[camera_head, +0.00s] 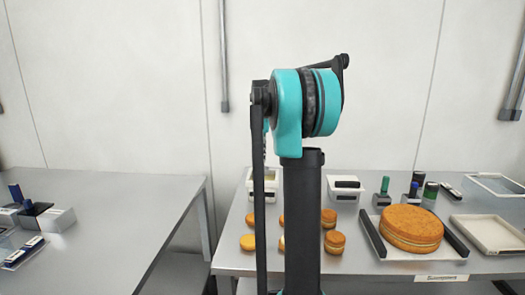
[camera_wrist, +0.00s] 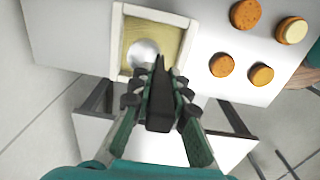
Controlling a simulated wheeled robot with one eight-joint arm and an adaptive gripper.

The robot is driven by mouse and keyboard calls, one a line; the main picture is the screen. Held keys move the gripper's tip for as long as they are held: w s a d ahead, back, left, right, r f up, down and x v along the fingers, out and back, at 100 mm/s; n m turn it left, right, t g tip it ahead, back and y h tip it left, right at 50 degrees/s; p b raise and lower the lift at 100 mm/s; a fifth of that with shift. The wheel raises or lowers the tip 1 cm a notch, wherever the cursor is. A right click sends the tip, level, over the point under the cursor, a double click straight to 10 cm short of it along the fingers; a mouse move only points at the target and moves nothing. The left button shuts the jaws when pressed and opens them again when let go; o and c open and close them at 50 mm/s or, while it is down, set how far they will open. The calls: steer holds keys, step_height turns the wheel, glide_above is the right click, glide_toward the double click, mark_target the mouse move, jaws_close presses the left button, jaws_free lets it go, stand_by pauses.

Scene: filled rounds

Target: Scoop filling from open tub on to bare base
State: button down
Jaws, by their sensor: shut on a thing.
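In the wrist view, my gripper (camera_wrist: 159,88) is shut on the dark handle of a scoop (camera_wrist: 143,53). The scoop's round silver bowl lies over the yellowish filling inside the open tub (camera_wrist: 119,45), which has a white rim. Whether the bowl holds filling cannot be told. To the right are several round bases: brown ones (camera_wrist: 222,65), (camera_wrist: 261,74) and (camera_wrist: 246,14), and one with a pale top (camera_wrist: 292,30). In the head view, small rounds (camera_head: 334,242) and (camera_head: 247,242) stand on the table, partly behind my arm. The gripper is hidden there.
A large layered cake (camera_head: 411,230) sits on a board between dark bars at the right. A closed white tub (camera_head: 345,190), small coloured-capped containers (camera_head: 431,190) and an empty pale tray (camera_head: 490,236) are nearby. A separate table (camera_head: 110,195) stands at left, with a gap between.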

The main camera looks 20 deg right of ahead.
mark_target(263, 171)
steer(key=shift+f, duration=2.85)
steer(key=shift+r, duration=4.3)
steer(key=shift+a, duration=0.1)
